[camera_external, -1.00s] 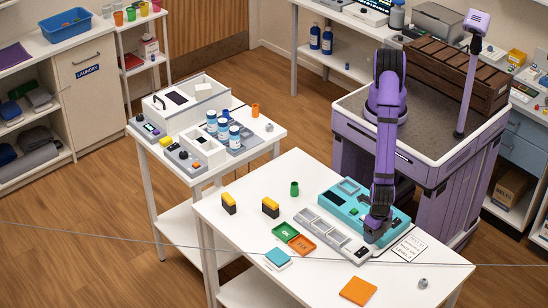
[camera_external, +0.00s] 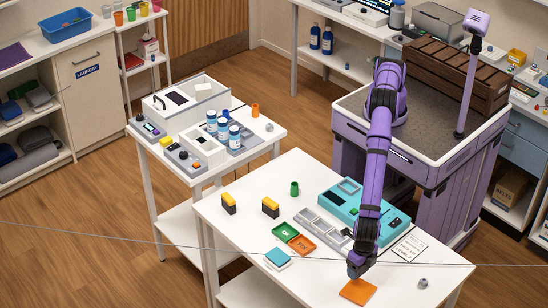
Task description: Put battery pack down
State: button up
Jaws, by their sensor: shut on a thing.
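My gripper (camera_external: 355,275) is shut on the battery pack, low at the front of the white table (camera_external: 320,280). The pack is hidden by the dark fingers and too small to make out. The gripper is over or just at the back edge of an orange square pad (camera_external: 360,292). I cannot tell whether the pack touches the pad or hangs above it. A teal device (camera_external: 340,204) with a dark screen lies behind, partly covered by my arm.
Two yellow-and-black blocks (camera_external: 229,204) (camera_external: 270,208), a green cup (camera_external: 294,188), green (camera_external: 286,231) and orange (camera_external: 302,245) trays, a grey compartment strip (camera_external: 322,229) and a teal-topped block (camera_external: 278,257) are to the left. A printed card (camera_external: 409,247) and metal knob (camera_external: 423,283) are right. The front-left table is clear.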

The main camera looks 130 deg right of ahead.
jog(key=shift+f, duration=1.7)
jog(key=o, duration=1.1)
jog(key=shift+f, duration=0.15)
jog(key=shift+c, duration=0.2)
notch_tip(320, 180, up, 12)
jog(key=shift+r, duration=0.15)
